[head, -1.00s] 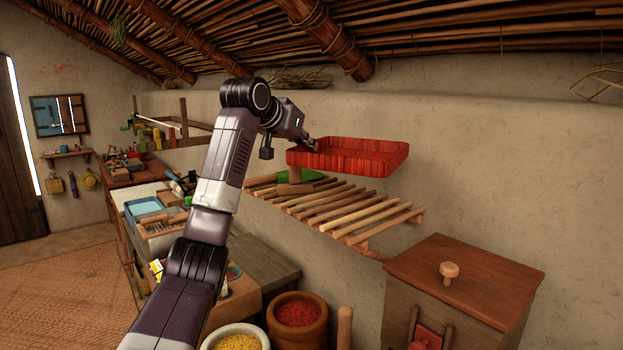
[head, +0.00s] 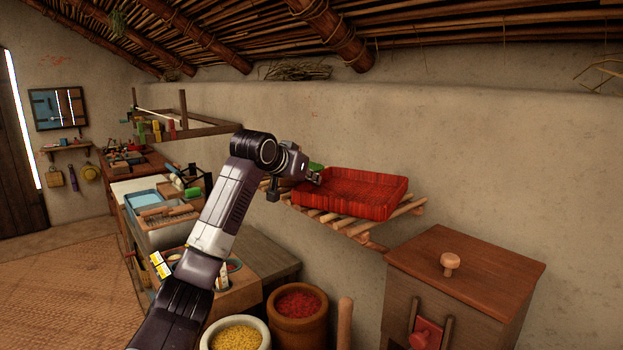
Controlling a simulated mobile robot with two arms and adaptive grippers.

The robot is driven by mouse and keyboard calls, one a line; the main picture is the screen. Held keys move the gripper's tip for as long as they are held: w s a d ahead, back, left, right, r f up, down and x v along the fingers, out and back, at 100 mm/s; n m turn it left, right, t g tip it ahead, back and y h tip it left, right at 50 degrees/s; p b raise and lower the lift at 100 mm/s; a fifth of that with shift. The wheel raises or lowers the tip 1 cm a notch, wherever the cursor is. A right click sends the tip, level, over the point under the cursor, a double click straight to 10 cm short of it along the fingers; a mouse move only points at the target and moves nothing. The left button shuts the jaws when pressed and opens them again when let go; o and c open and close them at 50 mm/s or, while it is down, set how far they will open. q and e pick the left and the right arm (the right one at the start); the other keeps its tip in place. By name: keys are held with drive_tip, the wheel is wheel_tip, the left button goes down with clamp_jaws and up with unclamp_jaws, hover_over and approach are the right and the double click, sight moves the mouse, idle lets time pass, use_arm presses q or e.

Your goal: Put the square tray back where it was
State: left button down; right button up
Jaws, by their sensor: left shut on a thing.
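The red square tray (head: 352,192) is at the slatted wooden wall shelf (head: 375,226), over its slats. Its inside faces up toward me and it looks nearly level. I cannot tell for sure whether its base touches the slats. My left gripper (head: 316,178) is shut on the tray's left rim; its fingertips are small and partly hidden by the wrist. The tray covers most of the shelf; slat ends show at the front and right. My right gripper is not in view.
A green thing (head: 315,167) shows behind the gripper on the shelf. A wooden cabinet with a round knob (head: 450,262) stands at the right. Below are a pot of red grains (head: 298,304) and a bowl of yellow grains (head: 236,335). A cluttered counter (head: 150,215) is at the left.

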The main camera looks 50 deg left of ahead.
use_arm(q)
drive_tip(key=shift+d+r, duration=0.1)
drive_tip(key=c, duration=2.1)
unclamp_jaws()
drive_tip(key=shift+f, duration=0.2)
drive_tip(key=shift+r, duration=0.1)
drive_tip(key=shift+s+r, duration=0.1)
drive_tip(key=b+v, duration=0.2)
drive_tip(key=v, duration=0.9)
drive_tip(key=shift+s+d+r+b, duration=0.2)
drive_tip(key=shift+s+b, duration=0.1)
drive_tip(key=shift+b, duration=0.1)
drive_tip(key=shift+a, duration=0.1)
